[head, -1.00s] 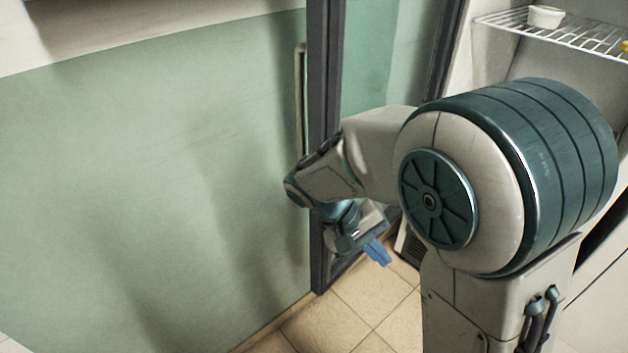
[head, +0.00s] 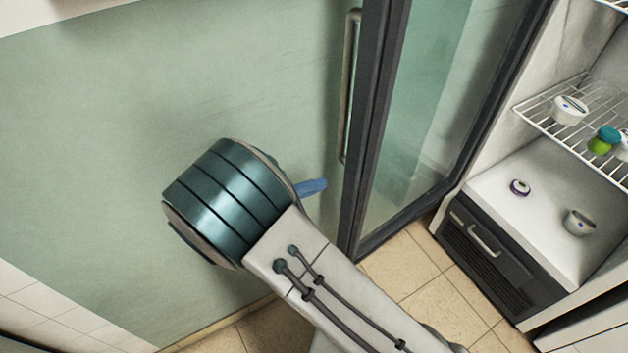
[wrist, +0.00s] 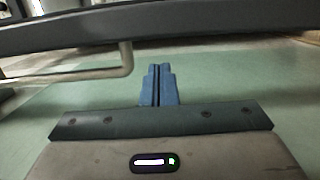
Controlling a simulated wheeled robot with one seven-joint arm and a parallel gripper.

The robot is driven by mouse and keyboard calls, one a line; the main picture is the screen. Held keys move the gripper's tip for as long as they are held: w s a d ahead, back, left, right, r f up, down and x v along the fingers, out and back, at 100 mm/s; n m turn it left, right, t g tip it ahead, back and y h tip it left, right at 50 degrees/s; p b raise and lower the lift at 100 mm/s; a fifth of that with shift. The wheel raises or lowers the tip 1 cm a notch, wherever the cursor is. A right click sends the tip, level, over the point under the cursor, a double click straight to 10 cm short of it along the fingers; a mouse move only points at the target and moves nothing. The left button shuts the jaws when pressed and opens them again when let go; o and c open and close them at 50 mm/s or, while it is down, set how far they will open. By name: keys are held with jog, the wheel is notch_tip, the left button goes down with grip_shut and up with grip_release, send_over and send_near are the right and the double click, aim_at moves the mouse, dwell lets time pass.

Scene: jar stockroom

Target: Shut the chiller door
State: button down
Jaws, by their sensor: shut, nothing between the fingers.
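The chiller door (head: 376,110) stands wide open, a glass panel in a dark frame, with a long metal handle (head: 349,90) on its left side. The open chiller (head: 490,200) is to the right. My gripper (head: 324,184) is to the left of the door's edge, near the handle's lower end, with blue fingers partly hidden behind my arm. In the wrist view the blue fingers (wrist: 158,72) are together and empty. The dark door frame (wrist: 200,22) crosses the top of that view, and the handle (wrist: 125,62) shows left of the fingers. I cannot tell whether the fingertips touch the door.
A wire shelf (head: 560,118) in the chiller holds a white jar (head: 569,110) and a green jar with a teal lid (head: 600,144). Two small jars stand on the chiller floor. A green wall (head: 100,150) is close on the left. Tiled floor (head: 425,270) is clear below the door.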

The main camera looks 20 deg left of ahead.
aim_at(345, 177)
jog(key=x, duration=0.7)
jog(key=shift+d, duration=0.15)
